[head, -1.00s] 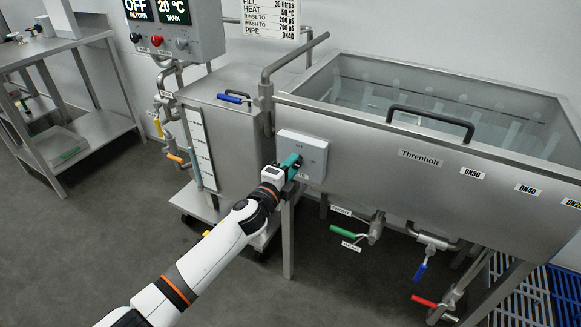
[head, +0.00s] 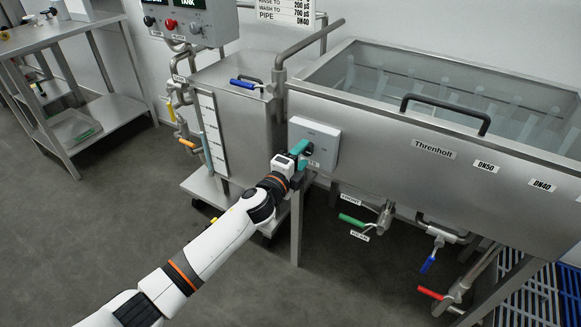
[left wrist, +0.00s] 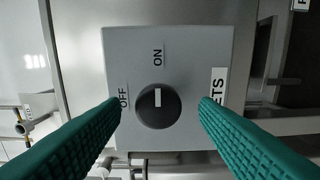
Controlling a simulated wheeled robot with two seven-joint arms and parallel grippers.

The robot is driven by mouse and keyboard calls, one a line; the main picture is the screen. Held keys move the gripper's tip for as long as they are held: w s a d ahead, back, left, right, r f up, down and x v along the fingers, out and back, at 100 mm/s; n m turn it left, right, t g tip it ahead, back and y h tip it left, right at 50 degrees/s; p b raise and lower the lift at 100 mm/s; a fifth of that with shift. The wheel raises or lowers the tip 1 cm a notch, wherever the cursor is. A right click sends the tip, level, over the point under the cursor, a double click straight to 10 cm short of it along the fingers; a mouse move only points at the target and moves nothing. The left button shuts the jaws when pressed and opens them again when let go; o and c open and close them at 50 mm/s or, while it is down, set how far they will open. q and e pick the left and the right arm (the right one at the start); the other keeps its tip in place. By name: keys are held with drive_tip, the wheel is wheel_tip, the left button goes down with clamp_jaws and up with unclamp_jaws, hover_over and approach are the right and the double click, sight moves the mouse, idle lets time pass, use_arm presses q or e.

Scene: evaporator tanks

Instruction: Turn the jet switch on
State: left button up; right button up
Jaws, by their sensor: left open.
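The jet switch is a dark round knob (left wrist: 158,106) on a grey box (left wrist: 205,50), which also shows on the tank front in the head view (head: 325,135). In the left wrist view the knob's white mark points up, towards the printed ON; OFF is at upper left. A label ending in "ETS" is at the right. My left gripper (head: 304,148) is at the box, its teal fingers open. In the left wrist view the fingers (left wrist: 158,112) lie on either side of the knob, with visible gaps. The knob is mostly hidden in the head view. My right gripper is out of view.
The steel tank (head: 400,150) has a black handle (head: 445,108) on its front edge. Below it are green (head: 352,220), blue (head: 428,264) and red (head: 430,293) valve levers. A control panel (head: 195,25) hangs at upper left. A steel table (head: 65,45) stands far left.

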use_arm(q)
drive_tip(key=p+v, duration=0.1)
drive_tip(key=v, duration=1)
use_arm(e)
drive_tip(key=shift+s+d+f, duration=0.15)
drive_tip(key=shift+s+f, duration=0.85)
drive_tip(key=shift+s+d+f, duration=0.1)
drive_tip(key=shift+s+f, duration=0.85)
use_arm(q)
drive_tip(key=shift+a, duration=0.1)
